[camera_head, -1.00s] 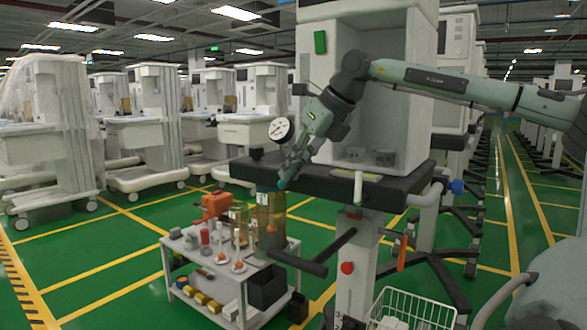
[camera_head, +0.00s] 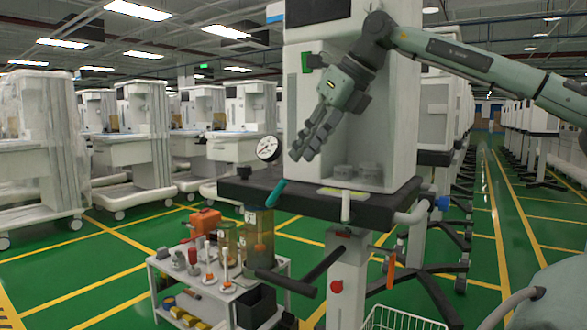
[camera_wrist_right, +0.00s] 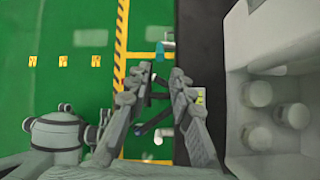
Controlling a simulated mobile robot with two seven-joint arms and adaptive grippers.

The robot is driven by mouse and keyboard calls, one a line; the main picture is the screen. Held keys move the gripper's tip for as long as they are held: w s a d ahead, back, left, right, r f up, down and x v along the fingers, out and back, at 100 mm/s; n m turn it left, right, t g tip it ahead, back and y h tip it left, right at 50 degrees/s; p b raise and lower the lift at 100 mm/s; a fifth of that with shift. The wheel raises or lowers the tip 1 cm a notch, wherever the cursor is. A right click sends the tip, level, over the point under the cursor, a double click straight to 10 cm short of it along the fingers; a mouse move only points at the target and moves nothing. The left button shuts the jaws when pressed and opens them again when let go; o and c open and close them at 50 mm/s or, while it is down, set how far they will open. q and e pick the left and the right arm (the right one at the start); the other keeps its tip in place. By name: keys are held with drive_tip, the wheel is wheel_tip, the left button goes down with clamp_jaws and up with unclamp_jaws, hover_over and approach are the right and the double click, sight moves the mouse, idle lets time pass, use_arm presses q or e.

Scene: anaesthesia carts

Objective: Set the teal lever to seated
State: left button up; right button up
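The teal lever (camera_head: 276,193) sticks up at a slant above the amber canister (camera_head: 259,232) at the left front edge of the cart's dark worktop. My right gripper (camera_head: 300,154) is above and to the right of the lever, apart from it, in front of the white cabinet. In the right wrist view its two fingers (camera_wrist_right: 154,88) are spread with a gap between them and nothing held. A small bluish piece (camera_wrist_right: 160,51) shows beyond the fingertips there; I cannot tell whether it is the lever. My left gripper is not in view.
A round gauge (camera_head: 268,147) stands at the worktop's left edge. The dark worktop (camera_head: 375,207) carries the white cabinet (camera_head: 390,125). A low white trolley (camera_head: 215,296) with an orange box (camera_head: 201,223) stands at the lower left. A wire basket (camera_head: 400,318) is at the bottom.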

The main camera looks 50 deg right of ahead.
drive_tip(key=shift+v, duration=0.9)
